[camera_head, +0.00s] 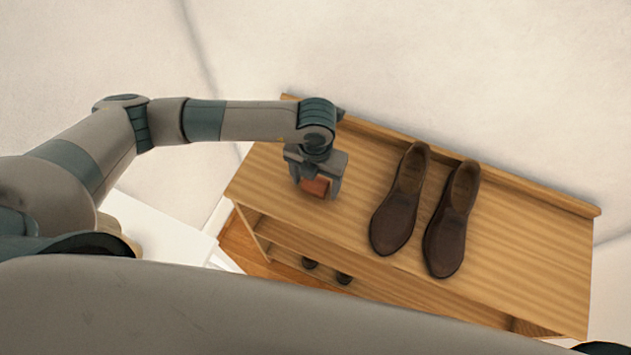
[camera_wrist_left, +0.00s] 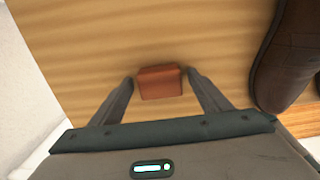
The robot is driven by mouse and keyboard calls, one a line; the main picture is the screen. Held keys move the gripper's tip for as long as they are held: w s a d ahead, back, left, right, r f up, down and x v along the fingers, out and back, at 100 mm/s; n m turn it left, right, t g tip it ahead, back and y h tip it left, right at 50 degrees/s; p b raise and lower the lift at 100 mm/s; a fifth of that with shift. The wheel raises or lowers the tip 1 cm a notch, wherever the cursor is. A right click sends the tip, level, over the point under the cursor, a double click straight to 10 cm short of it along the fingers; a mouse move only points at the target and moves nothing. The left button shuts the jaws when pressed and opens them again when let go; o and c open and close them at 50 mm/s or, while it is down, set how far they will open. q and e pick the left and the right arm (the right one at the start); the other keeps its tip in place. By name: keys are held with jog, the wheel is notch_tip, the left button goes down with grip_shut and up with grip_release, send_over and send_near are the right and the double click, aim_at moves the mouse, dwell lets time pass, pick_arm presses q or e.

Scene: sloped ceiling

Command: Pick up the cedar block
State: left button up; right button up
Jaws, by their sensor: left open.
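The cedar block (camera_head: 316,186) is a small reddish-brown block on the top of the wooden shoe rack (camera_head: 530,240), near its left end. It also shows in the left wrist view (camera_wrist_left: 160,82), lying between the fingertips. My left gripper (camera_head: 317,190) is over the block with its fingers on either side of it. In the left wrist view the left gripper (camera_wrist_left: 161,76) is open, with a small gap between the block and each finger. The head view shows the block partly hidden by the gripper. My right gripper does not show.
A pair of brown shoes, a left shoe (camera_head: 396,215) and a right shoe (camera_head: 450,222), stands to the right of the block. A raised ledge (camera_head: 480,170) runs along the rack's back edge by the wall. The rack top is clear at the right end.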

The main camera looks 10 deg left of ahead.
pick_arm(q)
jog(key=shift+f, duration=0.1)
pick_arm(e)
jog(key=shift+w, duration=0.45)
pick_arm(q)
jog(key=c, duration=1.1)
jog(key=shift+c, duration=0.2)
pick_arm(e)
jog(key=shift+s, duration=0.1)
